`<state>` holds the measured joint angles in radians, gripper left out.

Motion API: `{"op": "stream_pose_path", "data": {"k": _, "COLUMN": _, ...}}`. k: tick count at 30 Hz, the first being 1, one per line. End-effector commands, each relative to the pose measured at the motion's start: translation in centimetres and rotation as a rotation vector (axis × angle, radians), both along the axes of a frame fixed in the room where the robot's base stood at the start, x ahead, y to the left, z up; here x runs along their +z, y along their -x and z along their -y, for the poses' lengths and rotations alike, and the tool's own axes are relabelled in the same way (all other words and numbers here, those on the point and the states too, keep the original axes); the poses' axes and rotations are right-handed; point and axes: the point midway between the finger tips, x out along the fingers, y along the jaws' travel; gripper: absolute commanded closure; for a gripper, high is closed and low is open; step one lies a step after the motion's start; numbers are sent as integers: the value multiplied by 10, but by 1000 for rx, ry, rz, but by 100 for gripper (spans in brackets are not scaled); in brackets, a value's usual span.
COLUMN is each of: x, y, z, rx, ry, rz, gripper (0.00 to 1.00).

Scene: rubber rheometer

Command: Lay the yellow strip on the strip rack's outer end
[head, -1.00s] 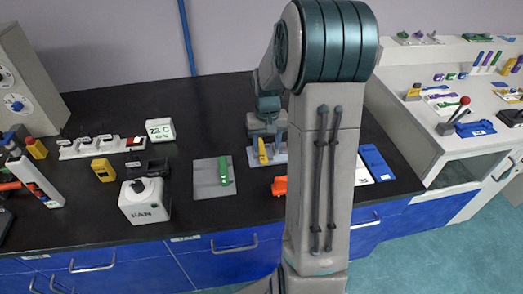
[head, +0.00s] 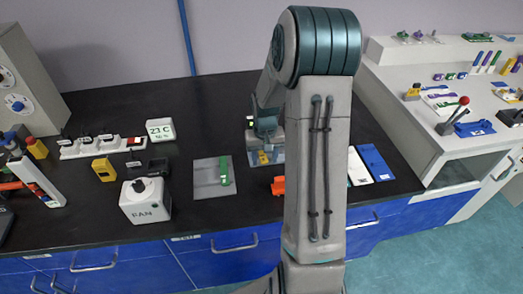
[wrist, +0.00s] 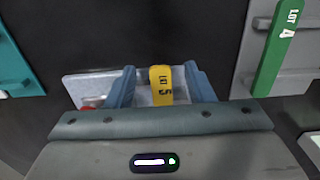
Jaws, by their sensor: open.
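The yellow strip (wrist: 162,88), marked LOT 5, lies on the pale strip rack (wrist: 85,88) in the wrist view. In the head view the yellow strip (head: 263,158) shows on the rack (head: 278,156), just below my gripper (head: 264,142). My gripper (wrist: 161,82) is open, with one finger on each side of the strip and a visible gap at both sides. The strip's near end and part of the rack are hidden behind my gripper's body in the wrist view.
A green strip (head: 225,171), marked LOT 4, lies on a grey plate (head: 204,179) to the left. An orange object (head: 279,186) sits in front of the rack. My arm hides some bench to the right, where a blue panel (head: 375,162) lies.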

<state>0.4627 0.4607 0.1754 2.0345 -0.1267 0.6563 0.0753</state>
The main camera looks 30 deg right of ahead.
Motion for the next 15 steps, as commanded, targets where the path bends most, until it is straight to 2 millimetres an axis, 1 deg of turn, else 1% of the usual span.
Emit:
{"op": "stream_pose_path", "data": {"k": 8, "x": -4, "y": 0, "z": 0, "rx": 0, "ry": 0, "rz": 0, "gripper": 52}}
{"op": "stream_pose_path", "data": {"k": 15, "x": -4, "y": 0, "z": 0, "rx": 0, "ry": 0, "rz": 0, "gripper": 52}}
